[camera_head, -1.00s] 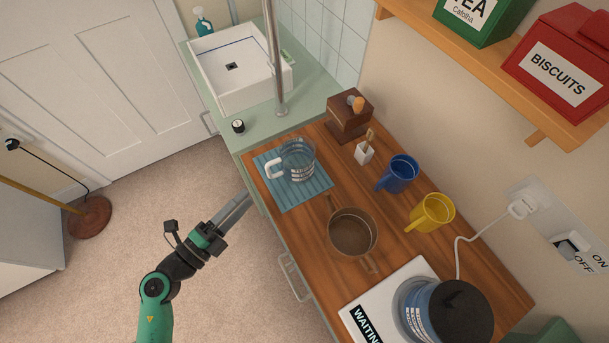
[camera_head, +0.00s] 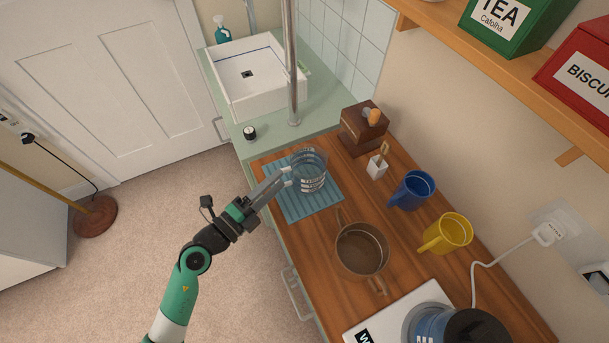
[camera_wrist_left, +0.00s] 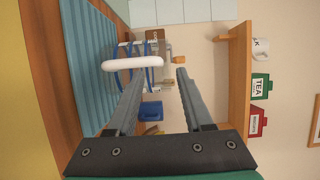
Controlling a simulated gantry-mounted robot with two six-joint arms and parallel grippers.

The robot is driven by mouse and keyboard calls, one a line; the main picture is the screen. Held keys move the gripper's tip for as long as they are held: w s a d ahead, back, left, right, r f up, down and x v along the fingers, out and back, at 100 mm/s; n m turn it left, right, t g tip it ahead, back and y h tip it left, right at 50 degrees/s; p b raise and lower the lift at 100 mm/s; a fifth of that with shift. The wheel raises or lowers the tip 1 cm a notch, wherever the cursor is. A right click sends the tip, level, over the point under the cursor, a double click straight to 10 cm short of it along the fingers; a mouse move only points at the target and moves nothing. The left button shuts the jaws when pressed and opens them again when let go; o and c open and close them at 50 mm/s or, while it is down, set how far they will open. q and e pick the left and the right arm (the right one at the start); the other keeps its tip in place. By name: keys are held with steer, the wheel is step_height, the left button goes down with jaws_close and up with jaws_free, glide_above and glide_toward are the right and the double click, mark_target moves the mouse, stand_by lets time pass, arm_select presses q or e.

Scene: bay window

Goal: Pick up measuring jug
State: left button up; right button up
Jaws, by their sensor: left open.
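The clear measuring jug (camera_head: 312,180) stands upright on the blue ribbed mat (camera_head: 292,212) at the worktop's left edge. My left gripper (camera_head: 284,178) is open, its fingertips at the jug's handle side; in the head view they largely cover the handle. In the left wrist view, the jug's white handle (camera_wrist_left: 132,63) lies just past the fingertips (camera_wrist_left: 160,74), nearer the left finger. I cannot tell whether a finger touches it. My right gripper is out of view.
A metal pole (camera_head: 292,65) rises beyond.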

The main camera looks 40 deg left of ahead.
arm_select(q)
steer(key=w, duration=0.2)
steer(key=shift+w, duration=0.4)
steer(key=shift+s, duration=0.1)
steer(key=shift+c, duration=0.4)
jaws_close()
stand_by(0.5)
